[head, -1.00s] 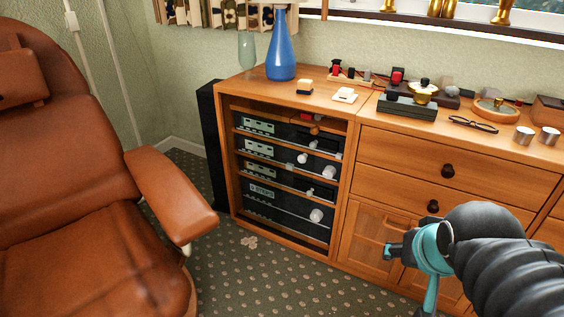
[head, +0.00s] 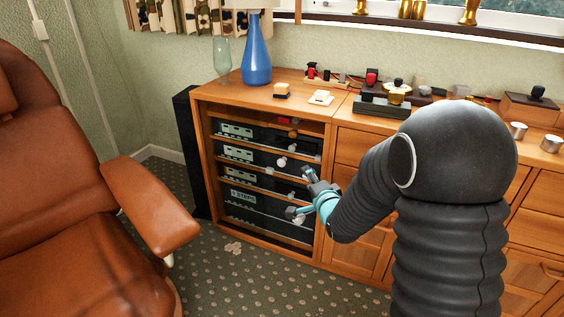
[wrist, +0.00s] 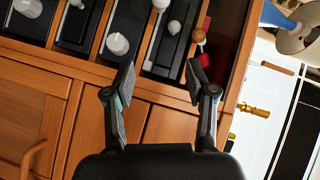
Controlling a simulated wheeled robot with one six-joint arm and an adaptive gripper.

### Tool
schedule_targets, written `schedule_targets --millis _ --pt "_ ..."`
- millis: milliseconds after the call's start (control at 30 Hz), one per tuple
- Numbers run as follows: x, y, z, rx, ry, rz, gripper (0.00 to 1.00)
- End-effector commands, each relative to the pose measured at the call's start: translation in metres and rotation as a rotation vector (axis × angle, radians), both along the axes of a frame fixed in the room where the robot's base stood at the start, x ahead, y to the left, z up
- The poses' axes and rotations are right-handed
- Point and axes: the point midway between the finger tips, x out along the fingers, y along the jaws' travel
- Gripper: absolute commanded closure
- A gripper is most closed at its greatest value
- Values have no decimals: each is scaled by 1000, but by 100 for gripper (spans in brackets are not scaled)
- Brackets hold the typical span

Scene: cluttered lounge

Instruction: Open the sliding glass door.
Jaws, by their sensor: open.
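The wooden media cabinet (head: 203,165) stands at the centre of the head view with black stereo units (head: 238,155) stacked on its shelves. The glass over its front is hard to make out; I cannot tell its edge or handle clearly. My gripper (head: 300,194) is open and empty, in front of the cabinet's right side, near the right post. In the wrist view, which is turned sideways, my open fingers (wrist: 160,82) point at the wooden post beside the shelves, with white knobs (wrist: 117,44) beyond. Contact with the cabinet cannot be judged.
A brown leather armchair (head: 150,205) stands at the left, with carpet between it and the cabinet. A blue vase (head: 256,58), a glass vase (head: 222,62) and small items stand on the cabinet top. A wooden drawer unit (head: 350,145) adjoins at the right, partly hidden by my arm.

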Motion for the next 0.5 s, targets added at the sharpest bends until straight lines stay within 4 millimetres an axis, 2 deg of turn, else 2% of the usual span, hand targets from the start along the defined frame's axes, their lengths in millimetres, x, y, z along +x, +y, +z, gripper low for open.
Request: schedule_targets --millis 33,200,500 --pt "4 8 -12 60 -7 14 44" --pt "9 28 -30 233 -37 54 44" --pt "18 40 -36 323 -53 77 44"
